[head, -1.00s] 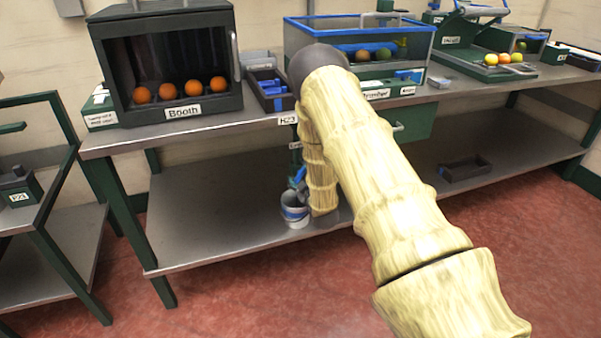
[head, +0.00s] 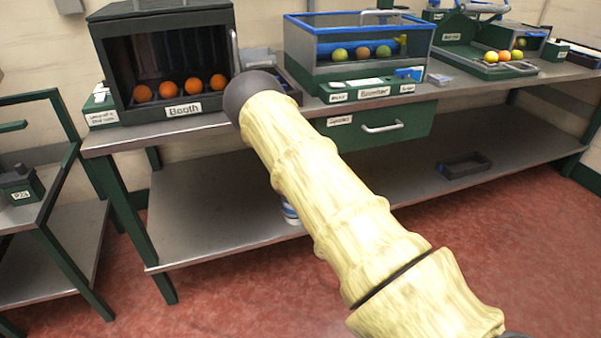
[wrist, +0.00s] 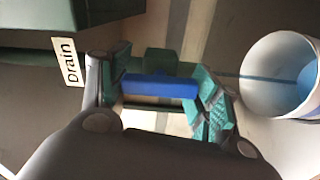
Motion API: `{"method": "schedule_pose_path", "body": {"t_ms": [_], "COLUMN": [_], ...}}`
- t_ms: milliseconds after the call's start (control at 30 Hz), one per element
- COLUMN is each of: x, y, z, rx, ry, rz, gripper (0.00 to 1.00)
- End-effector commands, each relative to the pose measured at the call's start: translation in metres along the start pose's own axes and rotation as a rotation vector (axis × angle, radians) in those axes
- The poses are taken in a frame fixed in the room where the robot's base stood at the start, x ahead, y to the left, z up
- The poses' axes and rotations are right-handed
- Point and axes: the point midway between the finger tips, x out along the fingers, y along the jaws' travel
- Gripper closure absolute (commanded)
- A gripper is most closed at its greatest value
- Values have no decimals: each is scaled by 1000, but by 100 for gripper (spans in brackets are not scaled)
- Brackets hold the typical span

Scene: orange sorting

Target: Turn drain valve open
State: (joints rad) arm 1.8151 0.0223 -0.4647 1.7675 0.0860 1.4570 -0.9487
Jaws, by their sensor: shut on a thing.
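In the wrist view, the drain valve's blue handle (wrist: 160,86) lies between the green-padded fingers of my gripper (wrist: 165,98), which is shut on it. A green valve body (wrist: 162,62) shows just behind the handle. A sign reading "Drain" (wrist: 68,62) is at the upper left of the wrist view. A white bucket (wrist: 280,78) with a bluish inside stands to the right there. In the head view my arm hides the gripper and the valve, and only a sliver of the bucket (head: 289,213) shows beside the arm.
The bench (head: 215,124) carries the booth (head: 183,111) with several oranges and a blue-rimmed green unit (head: 375,92) with fruit inside. A drawer (head: 385,128) is below that unit. A dark tray (head: 464,165) lies on the lower shelf.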

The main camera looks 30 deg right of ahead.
Motion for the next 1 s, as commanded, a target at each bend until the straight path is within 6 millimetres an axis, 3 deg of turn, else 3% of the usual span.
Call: {"method": "schedule_pose_path", "body": {"t_ms": [400,433,533,1000], "x": [-1,-1,-1,-6], "y": [-2,-2,-2,-1], "z": [-1,-1,-1,0], "rx": [-5,-5,-5,-4], "ry": [2,1,1,0], "rz": [-4,-4,-4,-3], "gripper": [61,32,14,13]}}
